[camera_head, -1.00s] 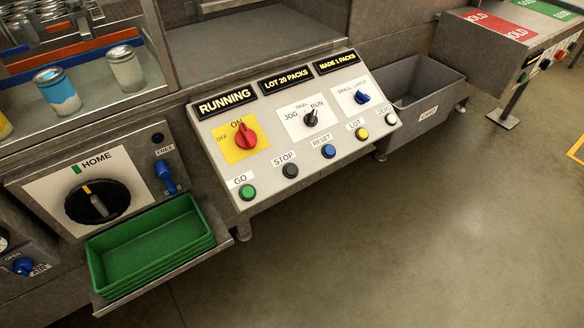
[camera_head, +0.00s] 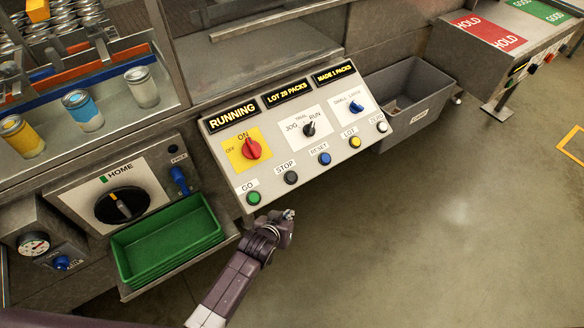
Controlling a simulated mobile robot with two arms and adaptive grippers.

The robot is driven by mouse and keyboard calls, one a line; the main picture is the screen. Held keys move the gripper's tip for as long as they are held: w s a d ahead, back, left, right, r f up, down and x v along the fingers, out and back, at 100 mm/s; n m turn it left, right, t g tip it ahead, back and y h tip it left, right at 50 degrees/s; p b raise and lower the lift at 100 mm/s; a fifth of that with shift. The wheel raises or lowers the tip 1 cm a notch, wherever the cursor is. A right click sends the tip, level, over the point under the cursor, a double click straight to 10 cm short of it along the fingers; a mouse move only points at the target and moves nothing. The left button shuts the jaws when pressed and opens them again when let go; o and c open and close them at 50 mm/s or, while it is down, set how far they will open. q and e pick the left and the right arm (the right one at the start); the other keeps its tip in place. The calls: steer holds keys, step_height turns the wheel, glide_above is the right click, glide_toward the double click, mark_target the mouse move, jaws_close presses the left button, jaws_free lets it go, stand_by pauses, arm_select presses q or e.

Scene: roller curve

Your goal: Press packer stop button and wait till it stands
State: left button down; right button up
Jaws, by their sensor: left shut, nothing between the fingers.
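The black stop button (camera_head: 291,177) sits on the sloped grey control panel (camera_head: 310,157), under a label reading STOP, between the green GO button (camera_head: 253,197) and the blue RESET button (camera_head: 324,159). The display (camera_head: 232,116) reads RUNNING, and others read LOT 20 PACKS (camera_head: 288,93) and MADE 1 PACKS (camera_head: 334,73). My left gripper (camera_head: 289,216) is shut and empty, just below the panel's lower edge in the picture, apart from the stop button. My right gripper is not in view.
Left of the panel are a green tray stack (camera_head: 170,241) and a black HOME knob (camera_head: 122,205). A red switch (camera_head: 252,149) stands on yellow above GO. A grey bin (camera_head: 405,100) is right of the panel. The floor at lower right is clear.

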arm_select(q)
steer(key=t+h+p, duration=0.1)
steer(key=t+p, duration=0.1)
steer(key=p, duration=0.1)
glide_toward(296, 176)
steer(key=w+d+r, duration=0.2)
steer(key=d+r, duration=0.3)
steer(key=r, duration=0.1)
steer(key=shift+s, duration=0.2)
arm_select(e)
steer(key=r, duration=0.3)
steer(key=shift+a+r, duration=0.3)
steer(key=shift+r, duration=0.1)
arm_select(q)
steer(key=shift+a+f, duration=0.1)
steer(key=shift+f, duration=0.05)
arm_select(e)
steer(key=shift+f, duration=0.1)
